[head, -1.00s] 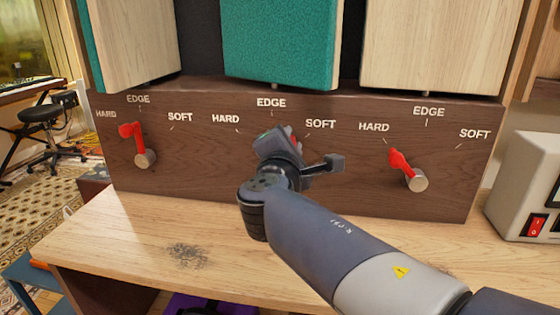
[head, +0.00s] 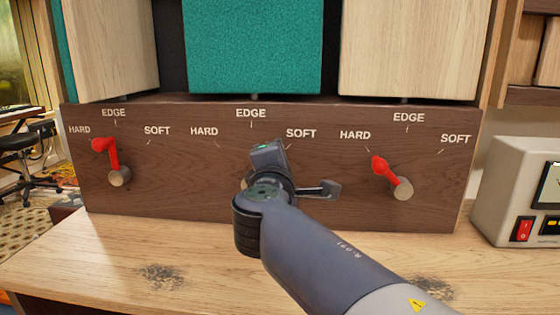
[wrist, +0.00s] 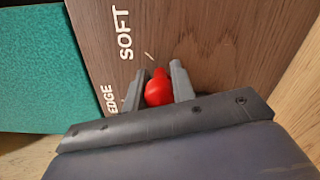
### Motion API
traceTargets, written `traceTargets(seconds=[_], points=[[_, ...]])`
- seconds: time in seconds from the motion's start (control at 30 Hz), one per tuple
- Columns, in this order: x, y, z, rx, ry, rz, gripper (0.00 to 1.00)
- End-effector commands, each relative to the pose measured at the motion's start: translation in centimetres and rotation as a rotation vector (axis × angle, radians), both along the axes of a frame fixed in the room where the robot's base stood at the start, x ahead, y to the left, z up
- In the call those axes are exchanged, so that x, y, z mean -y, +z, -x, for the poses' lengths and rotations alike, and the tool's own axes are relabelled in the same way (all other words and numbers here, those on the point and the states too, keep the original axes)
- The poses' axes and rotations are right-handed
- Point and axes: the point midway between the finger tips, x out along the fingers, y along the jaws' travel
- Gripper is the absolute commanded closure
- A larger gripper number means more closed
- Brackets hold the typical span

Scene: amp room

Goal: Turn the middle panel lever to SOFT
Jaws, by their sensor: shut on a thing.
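The dark wooden panel (head: 330,205) has three levers with HARD, EDGE and SOFT marks. My gripper (head: 268,155) is in front of the middle lever and hides its red handle in the head view. In the wrist view, the middle lever (wrist: 158,92) is a red handle between the two grey fingers of my gripper (wrist: 158,72), which is shut on it. Its tip lies close to the tick mark by the middle SOFT label (wrist: 124,33). The EDGE label (wrist: 108,100) is farther off, partly by the left finger.
Teal and pale wood panels (head: 410,50) hang above. A wooden bench (head: 90,255) lies in front, with a grey device (head: 500,190) at right.

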Motion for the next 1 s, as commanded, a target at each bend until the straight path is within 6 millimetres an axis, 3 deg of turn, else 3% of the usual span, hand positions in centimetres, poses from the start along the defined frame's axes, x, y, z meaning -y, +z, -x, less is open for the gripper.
traceTargets(seconds=[0.03,0.07,0.3,0.67,1.0], points=[[-0.2,-0.2,0.0,-0.003,0.005,-0.003,1.0],[-0.2,-0.2,0.0,-0.003,0.005,-0.003,0.75],[-0.1,-0.1,0.0,-0.002,0.003,-0.001,0.55],[-0.2,0.0,0.6,-0.001,0.003,-0.001,0.54],[-1.1,0.1,6.4,-0.001,0.007,-0.002,0.54]])
